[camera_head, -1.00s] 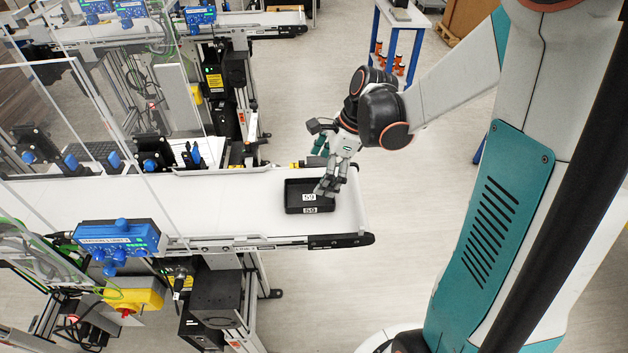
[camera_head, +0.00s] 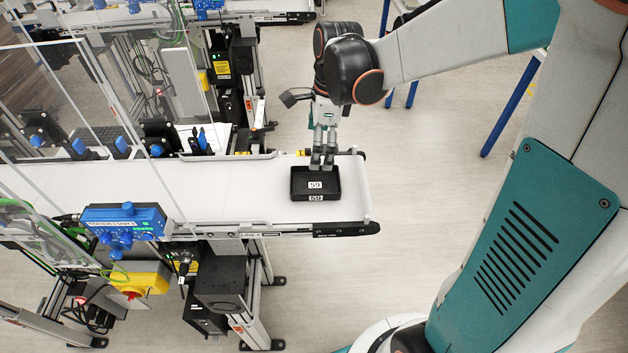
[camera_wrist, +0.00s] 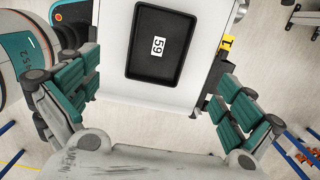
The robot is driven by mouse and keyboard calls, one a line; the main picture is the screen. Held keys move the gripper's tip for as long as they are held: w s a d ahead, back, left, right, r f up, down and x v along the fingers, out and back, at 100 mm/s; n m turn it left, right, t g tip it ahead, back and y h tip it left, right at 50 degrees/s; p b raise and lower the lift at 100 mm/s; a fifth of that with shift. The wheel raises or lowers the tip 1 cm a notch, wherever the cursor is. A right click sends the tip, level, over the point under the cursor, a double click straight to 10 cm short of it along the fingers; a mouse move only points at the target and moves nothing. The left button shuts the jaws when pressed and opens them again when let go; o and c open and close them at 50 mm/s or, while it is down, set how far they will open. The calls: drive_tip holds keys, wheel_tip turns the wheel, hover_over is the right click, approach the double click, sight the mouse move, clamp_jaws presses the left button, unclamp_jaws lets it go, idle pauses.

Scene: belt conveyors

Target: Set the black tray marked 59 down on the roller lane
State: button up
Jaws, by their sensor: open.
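The black tray marked 59 (camera_head: 332,187) lies flat near the right end of the white belt conveyor (camera_head: 240,190) in the head view. It also shows in the wrist view (camera_wrist: 172,64), empty, with a white 59 label on its floor. My gripper (camera_head: 322,167) is over the tray's far edge in the head view. In the wrist view its fingers (camera_wrist: 160,100) are spread wide, with the tray beyond them and nothing between them. No roller lane can be made out for certain.
A blue control box (camera_head: 122,222) stands on the conveyor's near side, with a clear guard panel (camera_head: 85,100) at left. A yellow switch box (camera_head: 135,283) is below. A second conveyor (camera_head: 255,17) runs at the back.

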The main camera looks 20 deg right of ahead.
drive_tip(key=b, duration=0.1)
hover_over(314, 185)
drive_tip(key=f, duration=0.6)
drive_tip(key=shift+d+f, duration=0.15)
drive_tip(key=shift+d, duration=0.1)
drive_tip(key=shift+s+f+b, duration=0.1)
drive_tip(key=shift+f+b, duration=0.7)
drive_tip(key=shift+f, duration=1.9)
drive_tip(key=c, duration=1.1)
drive_tip(key=shift+r, duration=0.1)
